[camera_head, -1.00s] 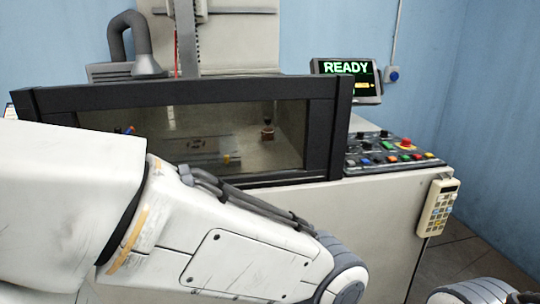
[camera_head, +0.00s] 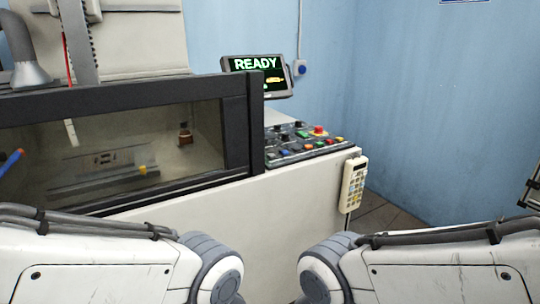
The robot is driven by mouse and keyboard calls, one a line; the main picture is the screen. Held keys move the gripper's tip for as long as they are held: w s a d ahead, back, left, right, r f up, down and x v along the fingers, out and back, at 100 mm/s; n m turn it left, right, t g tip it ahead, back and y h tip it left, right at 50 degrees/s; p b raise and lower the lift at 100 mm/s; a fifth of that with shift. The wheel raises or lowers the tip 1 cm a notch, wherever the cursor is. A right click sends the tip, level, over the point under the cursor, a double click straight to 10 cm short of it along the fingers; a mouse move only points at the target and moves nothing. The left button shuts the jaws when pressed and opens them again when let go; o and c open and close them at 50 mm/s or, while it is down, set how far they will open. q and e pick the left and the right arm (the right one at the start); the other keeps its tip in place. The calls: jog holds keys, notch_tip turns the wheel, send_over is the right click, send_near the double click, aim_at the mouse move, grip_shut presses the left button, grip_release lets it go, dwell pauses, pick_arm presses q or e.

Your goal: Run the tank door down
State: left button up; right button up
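The tank door (camera_head: 243,112) is a dark-framed window panel at the left in the head view. It stands upright across the front of the machine's tank, and its left end is cut off by the picture edge. Through the glass I see the tank's inside, with a small brown-and-dark item (camera_head: 185,134) and a yellow piece (camera_head: 143,170). The control panel (camera_head: 305,143), with coloured buttons and a red knob, sits right of the door. My two arms come in along the bottom, but both grippers are outside the view.
A screen (camera_head: 257,76) reading READY stands behind the control panel. A handheld keypad (camera_head: 354,184) hangs on the cabinet's right corner. The cabinet front (camera_head: 250,215) is plain. Open floor (camera_head: 385,222) and a blue wall (camera_head: 430,110) lie to the right.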

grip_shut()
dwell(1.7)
